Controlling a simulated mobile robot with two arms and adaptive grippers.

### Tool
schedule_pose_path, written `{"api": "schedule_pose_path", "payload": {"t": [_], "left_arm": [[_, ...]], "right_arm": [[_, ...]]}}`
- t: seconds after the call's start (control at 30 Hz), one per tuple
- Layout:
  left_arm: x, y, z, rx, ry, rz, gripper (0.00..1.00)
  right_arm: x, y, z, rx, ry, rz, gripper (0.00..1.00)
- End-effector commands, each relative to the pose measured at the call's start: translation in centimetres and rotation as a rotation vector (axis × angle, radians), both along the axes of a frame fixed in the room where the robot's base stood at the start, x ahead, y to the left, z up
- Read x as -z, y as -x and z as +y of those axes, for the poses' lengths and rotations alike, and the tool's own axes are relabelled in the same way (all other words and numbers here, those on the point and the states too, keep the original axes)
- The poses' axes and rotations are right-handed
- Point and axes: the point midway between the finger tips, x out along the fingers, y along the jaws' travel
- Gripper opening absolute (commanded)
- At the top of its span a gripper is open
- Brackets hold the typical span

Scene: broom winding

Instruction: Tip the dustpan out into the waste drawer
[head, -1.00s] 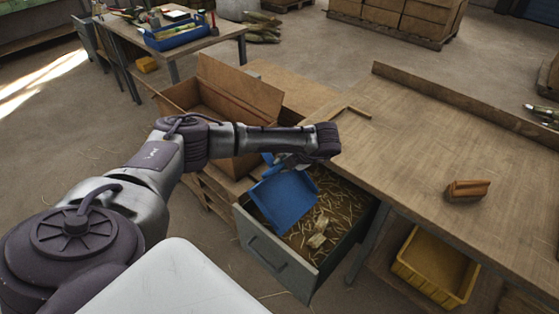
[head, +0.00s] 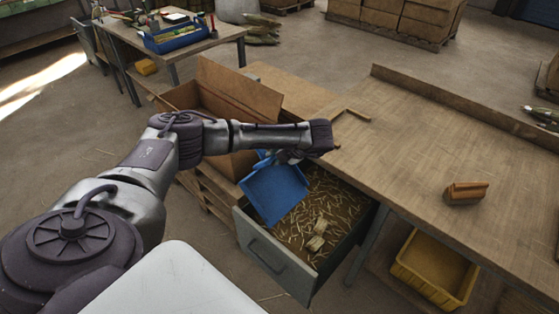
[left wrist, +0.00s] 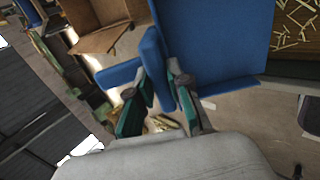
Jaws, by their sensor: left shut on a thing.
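The blue dustpan (head: 275,192) is tilted over the left part of the open waste drawer (head: 272,252). My left gripper (head: 285,158) is shut on the dustpan's handle, and the arm above partly hides the grip. In the left wrist view the two gripper fingers (left wrist: 160,100) close around the blue handle, and the empty-looking pan (left wrist: 210,40) extends beyond them. Straw-like scraps (head: 335,207) and a pale clump (head: 317,235) lie in the drawer. My right gripper is not in view.
A yellow bin (head: 432,270) sits below the bench. An open cardboard box (head: 235,95) stands behind my left arm.

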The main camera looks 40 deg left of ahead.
Motion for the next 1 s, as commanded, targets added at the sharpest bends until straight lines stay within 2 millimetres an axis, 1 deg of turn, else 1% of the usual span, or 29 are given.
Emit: {"api": "schedule_pose_path", "payload": {"t": [0.03,0.27,1.0], "left_arm": [[-0.3,0.0,0.5,-0.004,0.014,0.0,0.0],[-0.8,-0.1,1.7,-0.003,0.082,0.004,0.0],[-2.5,-0.5,5.8,-0.004,0.296,0.02,0.0]], "right_arm": [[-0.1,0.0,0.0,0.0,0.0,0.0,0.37],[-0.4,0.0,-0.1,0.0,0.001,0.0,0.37],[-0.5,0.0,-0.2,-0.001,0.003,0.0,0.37]]}}
